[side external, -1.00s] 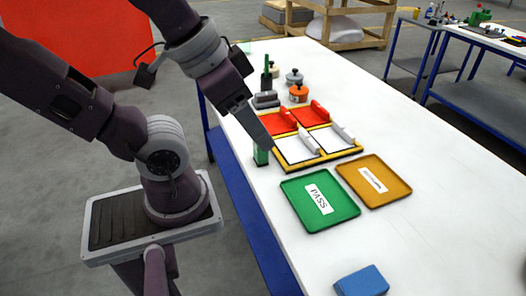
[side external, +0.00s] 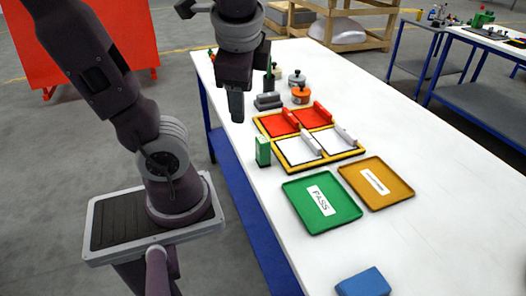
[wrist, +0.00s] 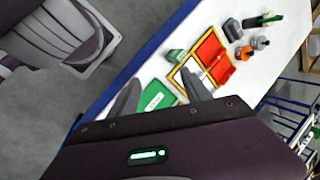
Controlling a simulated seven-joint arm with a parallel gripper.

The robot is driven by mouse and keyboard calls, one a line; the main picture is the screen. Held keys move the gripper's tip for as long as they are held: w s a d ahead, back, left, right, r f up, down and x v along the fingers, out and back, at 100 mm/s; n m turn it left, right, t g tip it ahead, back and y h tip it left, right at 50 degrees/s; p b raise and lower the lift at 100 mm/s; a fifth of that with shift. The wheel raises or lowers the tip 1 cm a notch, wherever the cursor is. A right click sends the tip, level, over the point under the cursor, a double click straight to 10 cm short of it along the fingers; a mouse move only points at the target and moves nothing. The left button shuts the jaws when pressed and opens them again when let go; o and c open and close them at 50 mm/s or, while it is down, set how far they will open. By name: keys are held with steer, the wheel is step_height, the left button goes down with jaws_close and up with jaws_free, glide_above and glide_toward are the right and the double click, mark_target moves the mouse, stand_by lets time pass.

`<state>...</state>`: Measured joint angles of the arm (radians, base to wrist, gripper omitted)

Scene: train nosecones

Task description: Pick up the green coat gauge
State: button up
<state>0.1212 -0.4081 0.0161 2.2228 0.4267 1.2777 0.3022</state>
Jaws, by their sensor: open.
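A small upright green block (side external: 263,151), which looks like the green coat gauge, stands on the white table near its left edge, beside the yellow-framed fixture. It also shows in the wrist view (wrist: 175,56), beyond my fingers. My gripper (side external: 236,108) hangs near the table's left edge, above and to the left of the block in the side view, and apart from it. In the wrist view my two fingers (wrist: 162,94) are spread, with nothing held between them.
The yellow-framed fixture (side external: 342,156) holds red and white panels. A green PASS tray (side external: 340,218) and an amber tray (side external: 393,194) lie nearer. An orange pot (side external: 301,93), a grey block (side external: 268,101) and other items stand behind. A blue block (side external: 362,281) lies at the front.

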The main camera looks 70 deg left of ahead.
steer(key=w+a+m+g+y, duration=0.2)
steer(key=a+m+y, duration=0.2)
steer(key=a+m, duration=0.15)
step_height(320, 180, up, 2)
steer(key=m+y, duration=0.6)
steer(key=m, duration=0.1)
glide_above(265, 148)
steer(key=d, duration=0.2)
steer(key=shift+n+t, duration=0.25)
steer(key=shift+t, duration=0.15)
steer(key=f, duration=2.4)
steer(key=shift+a+f, duration=0.2)
steer(key=shift+f, duration=0.1)
steer(key=shift+a+f, duration=0.25)
steer(key=shift+f, duration=0.1)
steer(key=x, duration=0.6)
steer(key=shift+w+a, duration=0.15)
steer(key=shift+a, duration=0.15)
jaws_close()
